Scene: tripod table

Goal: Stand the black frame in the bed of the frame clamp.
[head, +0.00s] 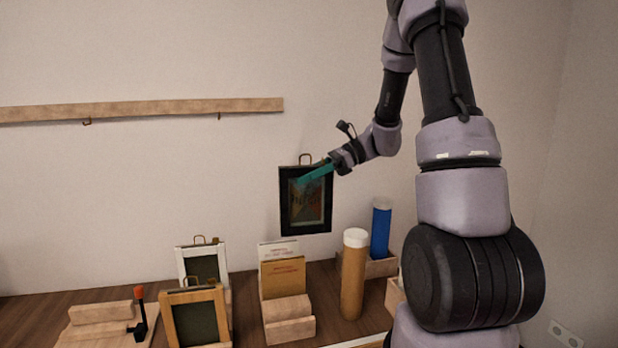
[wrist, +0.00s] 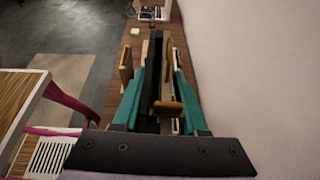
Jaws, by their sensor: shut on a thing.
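The black frame (head: 306,229) hangs upright in the air in the head view, in front of the wall, with a brass hanger loop on its top edge. My gripper (head: 315,174) is shut on it near its upper right, with a teal finger across its front. In the wrist view, the frame (wrist: 153,65) shows edge-on as a dark strip between the teal fingers of my gripper (wrist: 158,75). The frame clamp (head: 102,314) lies on the table at the lower left of the head view, with a wooden bed and a black lever with an orange knob. Its bed looks empty.
A white frame (head: 183,263) and a wooden frame (head: 170,321) stand right of the clamp. Books in a wooden holder (head: 290,325), a brown tube (head: 353,280) and a blue tube (head: 380,232) stand farther right. A wooden rail (head: 150,108) with hooks is on the wall.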

